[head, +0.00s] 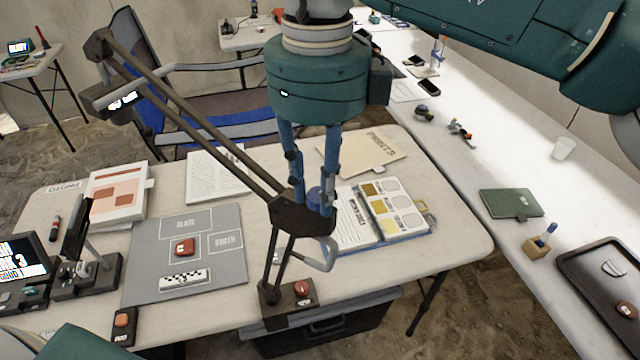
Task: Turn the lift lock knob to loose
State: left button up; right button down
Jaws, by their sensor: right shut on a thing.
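A dark jointed arm stand stands at the front of the white table (455,235), its black elbow joint (290,216) below my right gripper. A blue knob (314,194) sits at this joint, apparently the lift lock knob. My right gripper (313,203) points down from above, its two blue fingers on either side of the knob and shut on it. The fingers and joint partly hide the knob, so its turn position cannot be read. The stand's base carries a red knob (302,288). My left gripper is out of view; only part of my left arm shows at bottom left.
A grey mat (145,275) with a red item (183,247) and a checkered strip (183,280) lies left of the stand. An open binder (385,212) lies close on the right. The stand's long bars slope up to the left, near a folding chair (215,100).

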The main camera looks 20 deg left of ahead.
aim_at(314, 193)
jog(key=shift+w+a+r+n, duration=0.1)
jog(key=shift+a+r+n, duration=0.1)
jog(key=shift+n, duration=0.4)
jog(key=c, duration=1.6)
grip_release()
jog(key=shift+o, duration=1)
jog(key=shift+a+f, duration=0.15)
jog(key=shift+r, duration=0.3)
notch_tip(314, 193, up, 11)
jog(key=shift+r, duration=0.2)
